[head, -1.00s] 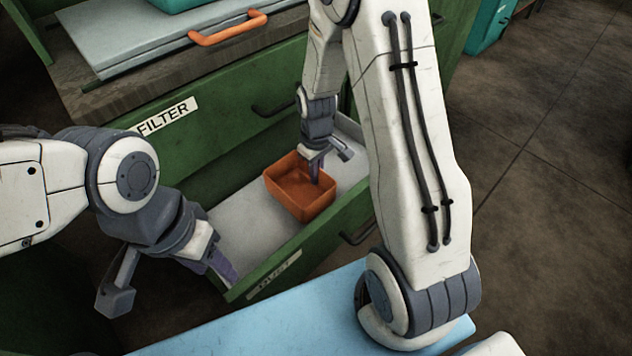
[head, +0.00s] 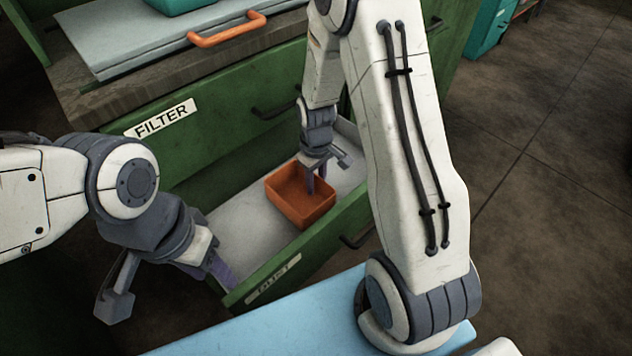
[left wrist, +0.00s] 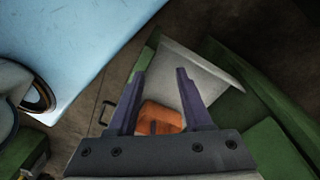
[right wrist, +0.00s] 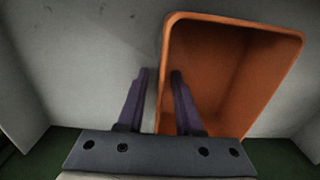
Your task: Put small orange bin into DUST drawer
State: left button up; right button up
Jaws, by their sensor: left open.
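The small orange bin (head: 290,212) rests upright on the pale floor of the pulled-out DUST drawer (head: 232,222). Its open top shows in the right wrist view (right wrist: 225,75). My right gripper (head: 316,180) is at the bin's far wall, fingers pointing down. In the right wrist view its fingers (right wrist: 160,72) are parted, with the bin's wall between them and a gap beside the left finger. My left gripper (head: 170,290) is open and empty, one finger near the drawer's front left corner. The left wrist view also shows the bin (left wrist: 160,115) beyond its open fingers (left wrist: 161,72).
The FILTER drawer (head: 215,130) above is shut. A grey lid with an orange handle (head: 228,30) lies on the cabinet top. A light blue surface (head: 270,325) is in front of the drawer. Dark floor is clear at right.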

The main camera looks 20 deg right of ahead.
notch_tip(320, 180, up, 10)
jog(key=p, duration=0.4)
jog(key=shift+r, duration=0.85)
jog(key=s+a+r+n, duration=0.2)
jog(key=s+a+r, duration=0.65)
jog(key=a, duration=0.35)
jog(key=s+a+r, duration=0.1)
jog(key=s+a, duration=0.1)
jog(key=s, duration=0.4)
jog(key=s+a+r+n+y, duration=0.1)
jog(key=s+a+r, duration=0.1)
jog(key=s, duration=0.5)
jog(key=shift+s+a, duration=0.15)
jog(key=shift+s, duration=0.05)
notch_tip(320, 180, up, 29)
jog(key=p, duration=2.9)
